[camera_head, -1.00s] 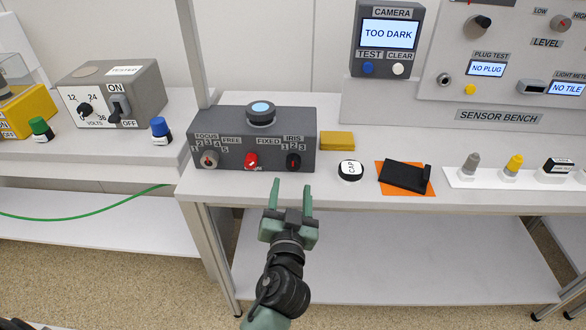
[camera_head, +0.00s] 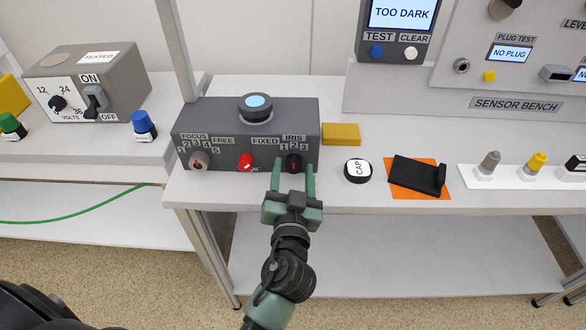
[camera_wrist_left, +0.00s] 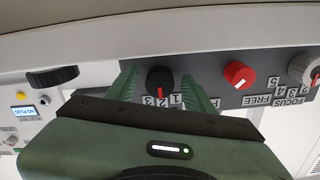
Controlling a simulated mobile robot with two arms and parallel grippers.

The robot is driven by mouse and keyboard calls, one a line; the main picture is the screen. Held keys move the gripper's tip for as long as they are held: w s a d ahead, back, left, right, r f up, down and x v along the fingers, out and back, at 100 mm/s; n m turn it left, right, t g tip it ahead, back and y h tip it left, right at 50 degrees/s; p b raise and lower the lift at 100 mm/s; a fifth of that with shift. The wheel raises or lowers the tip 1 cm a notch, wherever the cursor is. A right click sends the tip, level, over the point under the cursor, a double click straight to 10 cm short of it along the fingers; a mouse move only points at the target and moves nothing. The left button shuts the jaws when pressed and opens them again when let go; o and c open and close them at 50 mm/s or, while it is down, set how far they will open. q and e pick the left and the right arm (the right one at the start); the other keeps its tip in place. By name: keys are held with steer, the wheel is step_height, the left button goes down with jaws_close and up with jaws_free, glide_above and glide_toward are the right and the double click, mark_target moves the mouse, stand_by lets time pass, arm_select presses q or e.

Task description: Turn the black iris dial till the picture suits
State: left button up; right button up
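The black iris dial (camera_head: 293,163) is at the right end of the grey camera box's (camera_head: 215,122) front face, under the label IRIS with marks 1, 2, 3. My left gripper (camera_head: 293,172) is open, with one green finger on each side of the dial. In the left wrist view the dial (camera_wrist_left: 160,80) sits between the two fingertips, with a visible gap to each. Its red pointer line faces the marks, near 2. The camera screen (camera_head: 403,13) reads TOO DARK. My right gripper is not in view.
A red knob (camera_head: 246,162) and a grey focus knob (camera_head: 198,160) are left of the dial. A yellow block (camera_head: 341,134), a white cap (camera_head: 358,171) and a black piece on an orange mat (camera_head: 399,191) lie to the right. The tester box (camera_head: 85,85) stands left.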

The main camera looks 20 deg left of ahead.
arm_select(q)
steer(key=c, duration=0.5)
jaws_close()
steer(key=shift+m, duration=0.4)
steer(key=m, duration=0.3)
steer(key=shift+a+r+m+p, duration=0.1)
steer(key=shift+m+p, duration=0.2)
steer(key=shift+m, duration=0.8)
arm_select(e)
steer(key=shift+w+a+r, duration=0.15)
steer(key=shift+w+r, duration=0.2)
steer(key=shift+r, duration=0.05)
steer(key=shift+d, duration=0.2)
